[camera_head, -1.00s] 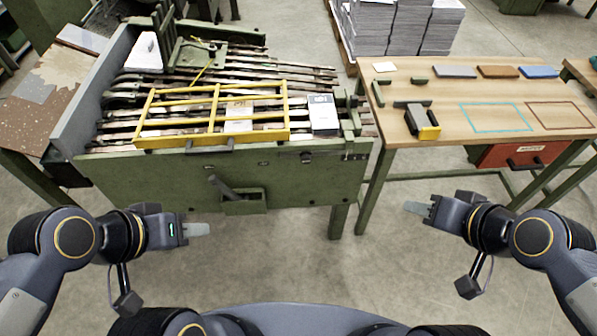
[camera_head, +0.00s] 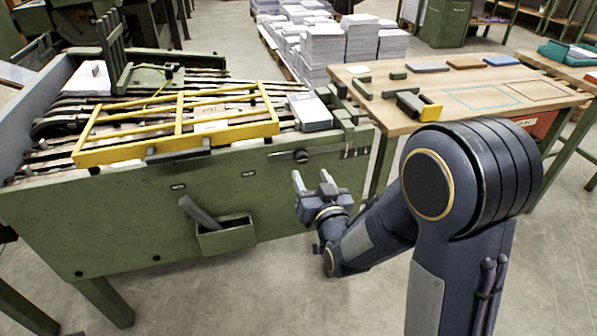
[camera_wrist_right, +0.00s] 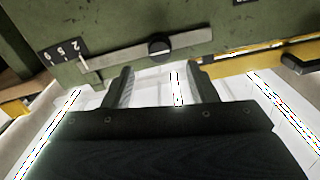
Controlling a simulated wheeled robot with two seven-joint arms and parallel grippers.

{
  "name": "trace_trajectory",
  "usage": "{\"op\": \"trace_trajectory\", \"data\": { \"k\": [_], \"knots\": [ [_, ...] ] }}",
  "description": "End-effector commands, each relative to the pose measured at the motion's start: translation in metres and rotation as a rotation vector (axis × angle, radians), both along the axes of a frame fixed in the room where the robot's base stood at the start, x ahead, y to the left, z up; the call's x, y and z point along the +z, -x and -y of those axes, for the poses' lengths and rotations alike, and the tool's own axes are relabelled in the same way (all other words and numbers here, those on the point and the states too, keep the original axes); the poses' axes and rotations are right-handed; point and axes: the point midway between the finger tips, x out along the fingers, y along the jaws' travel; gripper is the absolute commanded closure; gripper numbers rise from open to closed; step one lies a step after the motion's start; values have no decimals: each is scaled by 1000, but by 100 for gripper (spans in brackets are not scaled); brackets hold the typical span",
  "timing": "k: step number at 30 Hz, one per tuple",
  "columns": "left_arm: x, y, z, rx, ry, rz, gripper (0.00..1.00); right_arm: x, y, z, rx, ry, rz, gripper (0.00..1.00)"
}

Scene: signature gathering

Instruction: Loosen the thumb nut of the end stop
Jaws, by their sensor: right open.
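A dark round thumb nut (camera_head: 302,156) sits on a flat grey bar (camera_head: 328,148) on the green front panel of the machine, near its right end. In the right wrist view the nut (camera_wrist_right: 159,46) shows as a black knob on the bar (camera_wrist_right: 195,42), just past the fingertips and roughly centred between them. My right gripper (camera_head: 311,176) is open and empty, pointing up toward the nut from just below it in the head view. In the wrist view its two fingers (camera_wrist_right: 160,76) stand apart and do not touch the nut. My left gripper is out of view.
A numbered scale plate (camera_wrist_right: 63,49) lies beside the bar's end. A yellow guard frame (camera_head: 180,122) covers the machine top. A green box (camera_head: 226,236) with a grey handle hangs on the front.

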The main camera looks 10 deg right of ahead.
Motion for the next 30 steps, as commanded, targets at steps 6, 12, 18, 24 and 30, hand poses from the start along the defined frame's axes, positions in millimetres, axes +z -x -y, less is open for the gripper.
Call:
{"op": "trace_trajectory", "data": {
  "k": [6, 12, 18, 24, 30],
  "knots": [
    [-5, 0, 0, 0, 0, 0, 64, -1, -37, -1, 0, 2, 0, 48],
    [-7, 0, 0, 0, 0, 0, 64, -1, -56, -1, -2, 1, -2, 48],
    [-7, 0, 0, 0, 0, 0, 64, 0, -59, -1, -1, -1, -3, 48],
    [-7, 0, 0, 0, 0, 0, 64, 0, -59, -1, -1, -1, -3, 60],
    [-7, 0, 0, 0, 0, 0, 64, 0, -58, -1, -1, -1, -3, 86]
  ]
}}
